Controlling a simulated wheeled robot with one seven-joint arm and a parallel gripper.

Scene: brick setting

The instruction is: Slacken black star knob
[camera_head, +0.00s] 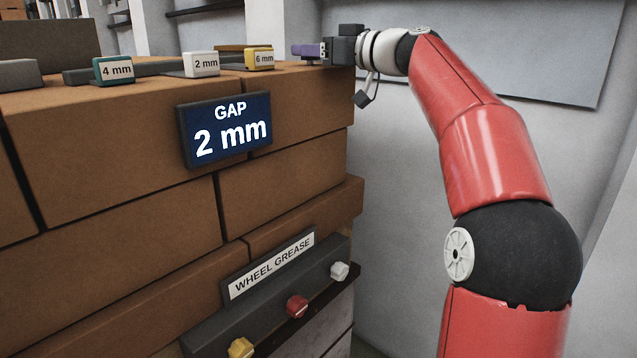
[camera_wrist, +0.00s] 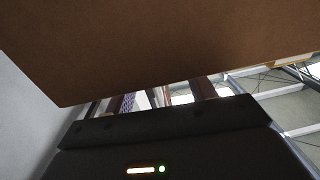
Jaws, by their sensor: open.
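I can make out no black star knob in either view. My gripper (camera_head: 307,50) is at the top right end of the brick stack in the head view, pointing left, with its purple finger parts just above the top bricks. It is open, and I see nothing held in it. In the wrist view a large brown brick surface fills the upper part and hides much of what lies beyond. The dark gripper body fills the bottom of that view.
A brick stack (camera_head: 110,145) carries a sign reading GAP 2 mm (camera_head: 226,129) and blocks marked 4 mm (camera_head: 114,69), 2 mm (camera_head: 202,64) and 6 mm (camera_head: 259,59).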

